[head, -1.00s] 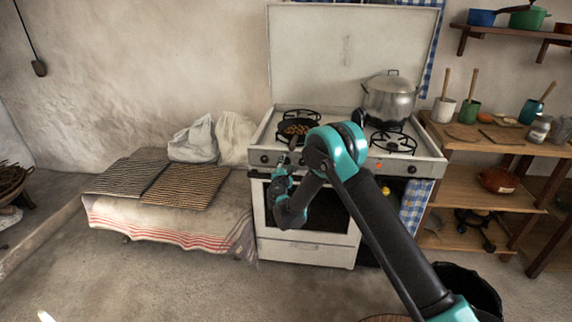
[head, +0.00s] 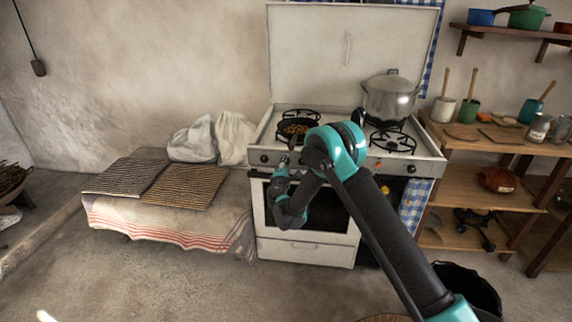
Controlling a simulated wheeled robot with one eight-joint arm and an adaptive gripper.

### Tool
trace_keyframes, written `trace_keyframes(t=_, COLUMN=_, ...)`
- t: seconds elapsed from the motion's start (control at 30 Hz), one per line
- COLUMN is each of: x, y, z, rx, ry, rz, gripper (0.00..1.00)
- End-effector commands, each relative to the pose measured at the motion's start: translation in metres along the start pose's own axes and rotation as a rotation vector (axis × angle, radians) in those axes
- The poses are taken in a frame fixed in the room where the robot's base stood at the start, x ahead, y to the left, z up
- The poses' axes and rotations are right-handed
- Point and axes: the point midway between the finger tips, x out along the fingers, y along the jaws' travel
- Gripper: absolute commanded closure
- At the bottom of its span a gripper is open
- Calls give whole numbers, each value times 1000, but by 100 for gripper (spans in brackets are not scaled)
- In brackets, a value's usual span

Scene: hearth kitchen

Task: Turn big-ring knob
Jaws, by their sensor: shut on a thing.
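The white stove (head: 303,249) stands against the wall with its lid raised. Its front panel carries a row of dark knobs, with one visible knob (head: 265,158) at the left end and another (head: 411,169) toward the right. My gripper (head: 284,162) is at the left part of this panel, just right of the left-end knob. It is shut on a knob there, taken to be the big-ring knob, which the fingers mostly hide. My arm covers the middle of the panel. Any turn of the held knob is too small to make out.
A pan of food (head: 296,128) sits on the left burner, close above my gripper. A large metal pot (head: 390,99) stands at the back right. A checked cloth (head: 414,198) hangs at the oven's right. A low bench (head: 172,222) is to the left, and the floor before it is clear.

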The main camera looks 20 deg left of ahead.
Motion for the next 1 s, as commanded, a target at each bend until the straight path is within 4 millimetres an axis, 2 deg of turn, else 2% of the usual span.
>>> trace_keyframes(t=0.23, x=-1, y=-1, z=0, rx=2, ry=-1, rz=-2, gripper=96)
trace_keyframes(t=0.27, x=-1, y=-1, z=0, rx=2, ry=-1, rz=-2, gripper=63)
trace_keyframes(t=0.4, x=-1, y=-1, z=0, rx=1, ry=-1, rz=-1, gripper=46)
trace_keyframes(t=0.77, x=-4, y=0, z=0, rx=-1, ry=0, rz=0, gripper=46)
trace_keyframes(t=0.87, x=-14, y=0, z=-1, rx=-1, ry=1, rz=0, gripper=46)
trace_keyframes(t=1.0, x=-40, y=0, z=-1, rx=-1, ry=2, rz=0, gripper=46)
